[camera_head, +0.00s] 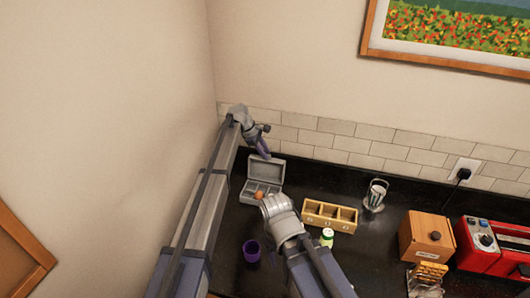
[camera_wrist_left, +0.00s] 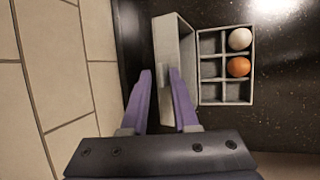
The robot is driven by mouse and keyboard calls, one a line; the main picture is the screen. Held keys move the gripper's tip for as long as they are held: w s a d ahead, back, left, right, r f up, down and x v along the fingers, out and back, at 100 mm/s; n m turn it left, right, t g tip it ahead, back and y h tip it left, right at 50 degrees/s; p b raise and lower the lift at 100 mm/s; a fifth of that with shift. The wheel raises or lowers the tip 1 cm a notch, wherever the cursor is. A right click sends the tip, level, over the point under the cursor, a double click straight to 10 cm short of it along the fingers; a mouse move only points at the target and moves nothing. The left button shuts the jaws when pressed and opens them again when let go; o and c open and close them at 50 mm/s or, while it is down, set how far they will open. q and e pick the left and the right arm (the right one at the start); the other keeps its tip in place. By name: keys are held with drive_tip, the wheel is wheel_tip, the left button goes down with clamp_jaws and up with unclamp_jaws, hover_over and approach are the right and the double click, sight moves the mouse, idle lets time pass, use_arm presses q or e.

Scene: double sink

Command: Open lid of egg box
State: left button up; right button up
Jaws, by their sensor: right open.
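The grey egg box (camera_head: 250,190) sits on the dark counter with its lid (camera_head: 267,169) raised, leaning back toward the wall. In the left wrist view the box (camera_wrist_left: 226,103) shows a divided tray with a white egg (camera_wrist_left: 240,39) and a brown egg (camera_wrist_left: 238,67); its other visible compartments are empty. My left gripper (camera_head: 263,148) is above and behind the lid; its purple fingers (camera_wrist_left: 158,72) are apart, at the lid's outer edge. I cannot tell whether they touch it. My right gripper (camera_head: 265,205) is open at the box's front right, its fingers mostly hidden by the hand.
A purple cup (camera_head: 251,250) stands in front of the box. The tiled wall (camera_head: 330,133) is close behind.

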use_arm(q)
drive_tip(key=shift+s, duration=0.1)
drive_tip(key=p+v, duration=0.6)
drive_tip(key=shift+a+r, duration=0.1)
drive_tip(key=shift+r, duration=0.35)
drive_tip(key=shift+a+r+p, duration=0.3)
drive_tip(key=shift+r+p, duration=0.1)
drive_tip(key=shift+p, duration=0.15)
